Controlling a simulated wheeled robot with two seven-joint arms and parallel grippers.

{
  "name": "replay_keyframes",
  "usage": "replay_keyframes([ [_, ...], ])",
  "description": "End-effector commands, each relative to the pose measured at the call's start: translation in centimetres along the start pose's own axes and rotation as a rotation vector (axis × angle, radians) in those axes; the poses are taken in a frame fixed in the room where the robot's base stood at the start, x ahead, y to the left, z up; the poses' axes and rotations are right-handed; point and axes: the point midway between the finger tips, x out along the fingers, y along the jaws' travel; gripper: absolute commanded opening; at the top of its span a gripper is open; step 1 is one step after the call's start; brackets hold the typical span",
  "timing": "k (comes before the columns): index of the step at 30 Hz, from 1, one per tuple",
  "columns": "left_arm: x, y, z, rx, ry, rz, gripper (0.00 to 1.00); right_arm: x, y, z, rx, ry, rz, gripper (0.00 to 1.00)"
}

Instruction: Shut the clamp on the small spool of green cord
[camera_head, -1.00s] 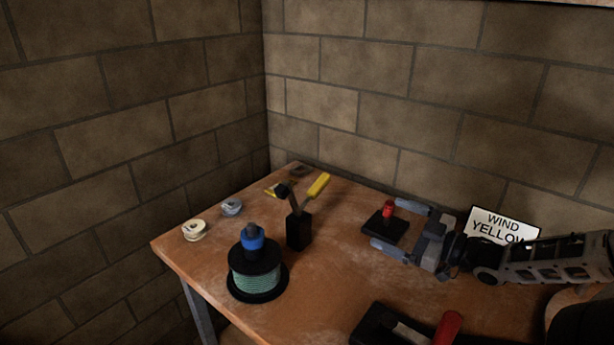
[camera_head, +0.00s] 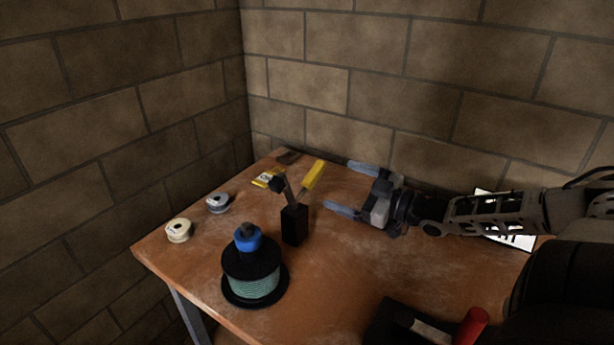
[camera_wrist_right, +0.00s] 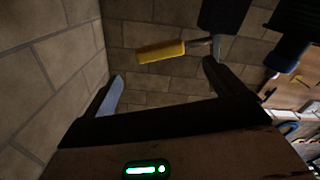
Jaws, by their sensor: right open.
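The spool of green cord (camera_head: 253,286) stands upright near the front left of the table, with black flanges and a blue collar (camera_head: 247,239) on top. Just behind it is the clamp, with a black block (camera_head: 294,226), a short arm with a dark tip, and a yellow handle (camera_head: 313,176) slanting up to the right. The arm is raised, clear of the spool. My right gripper (camera_head: 339,186) is open and empty, right of the handle and pointing toward it. In the right wrist view the yellow handle (camera_wrist_right: 161,51) shows beyond the fingers. My left gripper is not in view.
A white spool (camera_head: 179,230) and a grey-blue spool (camera_head: 218,203) lie at the table's left edge. A yellow item (camera_head: 266,178) lies behind the clamp. A red handle (camera_head: 471,327) stands out at the front right. A white sign (camera_head: 512,241) is partly behind my right arm.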

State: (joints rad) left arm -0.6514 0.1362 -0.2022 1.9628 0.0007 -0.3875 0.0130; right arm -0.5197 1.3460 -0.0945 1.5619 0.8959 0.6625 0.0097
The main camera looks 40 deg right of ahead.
Motion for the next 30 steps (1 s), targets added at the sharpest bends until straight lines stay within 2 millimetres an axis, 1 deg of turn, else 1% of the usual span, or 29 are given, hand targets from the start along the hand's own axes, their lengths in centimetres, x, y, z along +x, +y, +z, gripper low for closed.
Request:
replay_keyframes([
  [1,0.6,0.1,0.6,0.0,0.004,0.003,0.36,0.9,-0.1,0.3,-0.003,0.007,0.001,0.95],
  [3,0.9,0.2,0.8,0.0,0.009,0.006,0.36,1.9,-0.1,0.3,-0.004,0.008,0.001,0.95],
  [12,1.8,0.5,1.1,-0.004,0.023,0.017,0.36,5.5,-0.1,0.1,-0.003,0.007,0.002,0.95],
  [15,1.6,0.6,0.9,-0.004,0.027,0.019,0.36,6.5,0.0,0.0,-0.002,0.005,0.002,0.95],
  [21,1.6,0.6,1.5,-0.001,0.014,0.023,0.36,8.5,0.1,-0.1,-0.001,0.004,0.003,0.95],
  [27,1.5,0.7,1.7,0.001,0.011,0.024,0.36,10.0,0.1,0.0,0.0,0.001,0.002,0.95],
  [30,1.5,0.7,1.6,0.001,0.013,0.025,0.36,10.4,0.0,0.0,-0.001,0.001,0.0,0.95],
])
